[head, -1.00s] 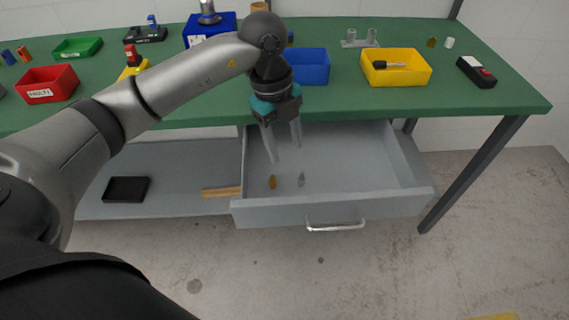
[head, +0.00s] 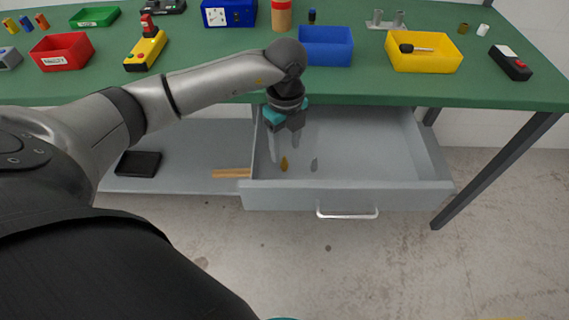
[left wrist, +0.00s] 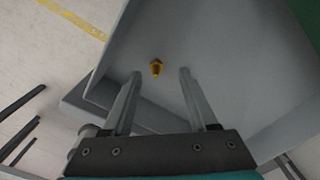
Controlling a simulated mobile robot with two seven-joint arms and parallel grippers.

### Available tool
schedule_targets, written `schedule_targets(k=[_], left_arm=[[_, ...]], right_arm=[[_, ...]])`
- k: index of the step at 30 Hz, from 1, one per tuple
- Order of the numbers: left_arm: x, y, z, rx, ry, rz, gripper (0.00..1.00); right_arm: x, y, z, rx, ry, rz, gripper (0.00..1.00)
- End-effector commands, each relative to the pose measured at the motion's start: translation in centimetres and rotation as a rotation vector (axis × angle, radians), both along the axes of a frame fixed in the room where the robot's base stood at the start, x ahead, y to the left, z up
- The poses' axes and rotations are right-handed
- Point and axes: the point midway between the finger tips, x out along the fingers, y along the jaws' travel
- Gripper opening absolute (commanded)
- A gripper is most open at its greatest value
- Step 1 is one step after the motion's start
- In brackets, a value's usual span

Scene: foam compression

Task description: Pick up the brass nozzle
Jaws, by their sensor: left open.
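The brass nozzle (head: 284,163) is a small gold-coloured piece inside the open grey drawer (head: 345,195), near its left side. In the left wrist view the nozzle (left wrist: 155,67) shows between and level with the two fingertips, with a gap on each side. My left gripper (head: 285,152) reaches down into the drawer, open and empty, its fingers at the nozzle. Its two parallel fingers also show in the left wrist view (left wrist: 160,73). How far the tips are above the drawer floor is hard to tell. My right gripper is not in view.
The drawer walls and the green bench top (head: 390,90) bound the space. Blue (head: 325,47) and yellow (head: 425,64) bins stand above. The drawer's right side is clear.

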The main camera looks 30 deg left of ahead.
Motion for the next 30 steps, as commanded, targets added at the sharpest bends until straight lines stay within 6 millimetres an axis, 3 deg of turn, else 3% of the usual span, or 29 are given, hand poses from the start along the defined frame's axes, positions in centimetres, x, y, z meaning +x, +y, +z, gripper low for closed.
schedule_targets(k=[9,16,30], left_arm=[[-0.8,-0.2,-4.5,0.001,0.002,0.001,0.59],[-0.7,-0.2,-4.6,0.000,0.001,0.000,0.59],[-0.7,-0.2,-4.6,0.000,0.001,0.000,0.06]], right_arm=[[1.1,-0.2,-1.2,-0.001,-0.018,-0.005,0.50],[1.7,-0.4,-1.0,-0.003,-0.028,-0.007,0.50],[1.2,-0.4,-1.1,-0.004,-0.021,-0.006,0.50]])
